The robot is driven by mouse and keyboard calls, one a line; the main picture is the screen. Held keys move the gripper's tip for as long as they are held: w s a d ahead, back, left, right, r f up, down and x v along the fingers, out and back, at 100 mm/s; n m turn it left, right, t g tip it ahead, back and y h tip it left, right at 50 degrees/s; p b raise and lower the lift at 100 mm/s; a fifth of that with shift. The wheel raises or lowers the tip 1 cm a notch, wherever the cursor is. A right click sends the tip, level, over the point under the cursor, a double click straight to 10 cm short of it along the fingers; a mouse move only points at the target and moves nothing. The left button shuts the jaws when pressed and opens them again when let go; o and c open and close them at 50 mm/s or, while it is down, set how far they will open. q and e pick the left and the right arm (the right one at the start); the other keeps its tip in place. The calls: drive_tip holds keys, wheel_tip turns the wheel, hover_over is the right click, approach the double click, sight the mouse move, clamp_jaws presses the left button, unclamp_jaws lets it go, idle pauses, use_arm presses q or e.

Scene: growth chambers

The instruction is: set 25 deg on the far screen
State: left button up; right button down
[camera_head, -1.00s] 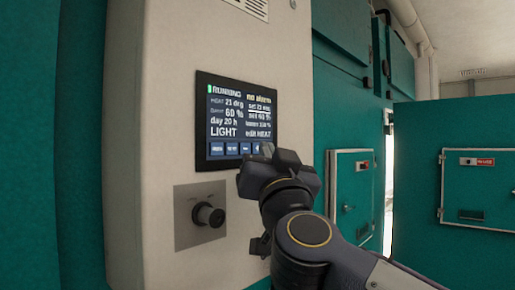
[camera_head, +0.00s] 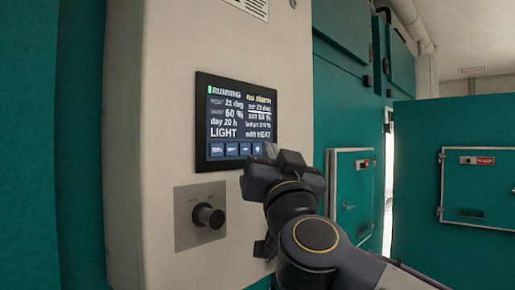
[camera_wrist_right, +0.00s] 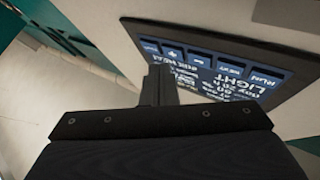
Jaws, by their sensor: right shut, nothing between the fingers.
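The screen (camera_head: 240,122) is a dark panel on a pale chamber wall. It reads RUNNING, no alarm, 21 deg, 60 %, day 20 h, LIGHT and edit HEAT. The set line at upper right ends in deg; its number is too blurred to read surely. A row of blue buttons (camera_head: 231,149) runs along the bottom. My left gripper is not in view.
A black knob (camera_head: 208,215) on a grey plate sticks out below the screen. Teal cabinets with small hatches (camera_head: 352,190) stand to the right. A teal panel (camera_head: 455,215) with a red-labelled latch fills the far right.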

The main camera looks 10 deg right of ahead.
drive_tip(key=shift+d, duration=0.1)
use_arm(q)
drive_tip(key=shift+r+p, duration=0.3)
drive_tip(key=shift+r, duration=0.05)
use_arm(e)
drive_tip(key=s+d, duration=0.1)
drive_tip(key=s, duration=0.1)
drive_tip(key=s+d, duration=0.2)
drive_tip(key=shift+s, duration=0.1)
idle(2.4)
